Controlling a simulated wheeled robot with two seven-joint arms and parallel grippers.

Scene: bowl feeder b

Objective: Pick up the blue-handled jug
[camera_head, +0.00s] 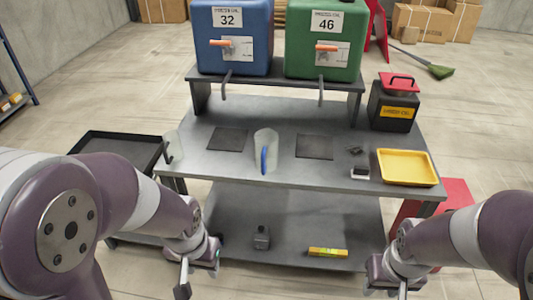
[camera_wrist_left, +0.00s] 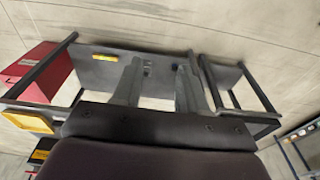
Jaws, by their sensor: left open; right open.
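The blue-handled jug is a pale translucent jug (camera_head: 267,141) standing upright on the grey table between two dark square pads. Its blue handle (camera_head: 264,160) faces toward me. A second pale jug (camera_head: 173,145) with a dark handle stands at the table's left edge. My left gripper (camera_head: 200,272) is open and empty, low in front of the table, left of and nearer than the blue-handled jug. Its two fingers (camera_wrist_left: 157,88) show apart in the left wrist view. My right gripper (camera_head: 388,288) is open at the lower right, away from both jugs.
Blue (camera_head: 233,60) and green (camera_head: 325,65) tanks with taps stand on a raised shelf behind. A yellow tray (camera_head: 407,181) and a black-and-red can (camera_head: 393,105) are at the right. A black tray (camera_head: 88,137) is at the left. A yellow bar (camera_head: 328,252) lies on the lower shelf.

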